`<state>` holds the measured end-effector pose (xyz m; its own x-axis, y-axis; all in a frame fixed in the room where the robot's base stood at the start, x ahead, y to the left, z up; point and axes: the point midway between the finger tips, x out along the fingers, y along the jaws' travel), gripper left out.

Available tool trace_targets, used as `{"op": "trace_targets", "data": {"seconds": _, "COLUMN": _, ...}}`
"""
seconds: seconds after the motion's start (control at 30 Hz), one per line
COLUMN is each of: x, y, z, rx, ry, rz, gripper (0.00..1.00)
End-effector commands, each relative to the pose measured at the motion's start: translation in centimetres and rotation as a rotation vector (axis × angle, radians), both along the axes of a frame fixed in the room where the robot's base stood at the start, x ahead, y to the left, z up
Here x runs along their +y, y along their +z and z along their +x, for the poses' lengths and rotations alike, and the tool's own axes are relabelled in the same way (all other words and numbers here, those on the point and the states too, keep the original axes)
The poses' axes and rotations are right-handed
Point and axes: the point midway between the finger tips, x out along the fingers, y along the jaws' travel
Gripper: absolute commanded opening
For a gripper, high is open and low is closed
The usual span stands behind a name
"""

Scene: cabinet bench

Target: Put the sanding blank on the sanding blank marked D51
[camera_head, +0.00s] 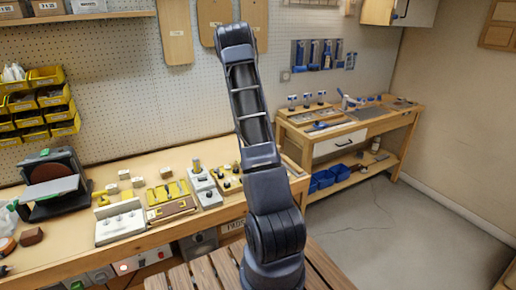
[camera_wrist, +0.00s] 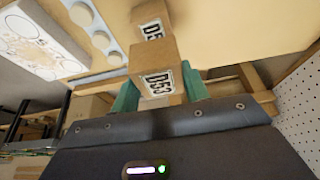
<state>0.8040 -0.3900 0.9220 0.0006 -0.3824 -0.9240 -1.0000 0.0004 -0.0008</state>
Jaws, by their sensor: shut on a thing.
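My gripper (camera_wrist: 158,92) shows in the wrist view, with its green fingers on both sides of a tan wooden block marked D53 (camera_wrist: 156,68). It is shut on this block, the sanding blank. Another wooden block (camera_wrist: 152,17) with a label starting "D5" is just beyond it; the last character is hidden. I cannot tell whether the two blocks touch. In the head view my arm covers the gripper and the held block.
The wooden bench (camera_head: 60,228) carries a disc sander (camera_head: 54,182), a white fixture (camera_head: 120,222), a yellow rack (camera_head: 168,193) and grey boxes (camera_head: 203,188). A pegboard wall (camera_head: 120,110) stands behind. The wrist view shows a board with round pale discs (camera_wrist: 101,39) at left.

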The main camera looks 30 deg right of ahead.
Motion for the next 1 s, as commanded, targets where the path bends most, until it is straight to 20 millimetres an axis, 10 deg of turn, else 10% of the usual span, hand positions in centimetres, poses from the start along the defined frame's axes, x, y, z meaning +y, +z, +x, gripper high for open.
{"op": "trace_targets", "data": {"seconds": 0.73, "x": 0.0, "y": -4.4, "z": 0.0, "rx": 0.001, "ry": 0.001, "rz": 0.000, "gripper": 0.22}}
{"op": "trace_targets", "data": {"seconds": 0.77, "x": 0.0, "y": -4.4, "z": 0.0, "rx": 0.001, "ry": 0.001, "rz": 0.000, "gripper": 0.51}}
{"op": "trace_targets", "data": {"seconds": 0.83, "x": 0.0, "y": -4.3, "z": 0.0, "rx": 0.000, "ry": 0.001, "rz": 0.000, "gripper": 0.65}}
{"op": "trace_targets", "data": {"seconds": 1.0, "x": 0.0, "y": -4.3, "z": 0.0, "rx": 0.001, "ry": 0.001, "rz": 0.000, "gripper": 0.67}}
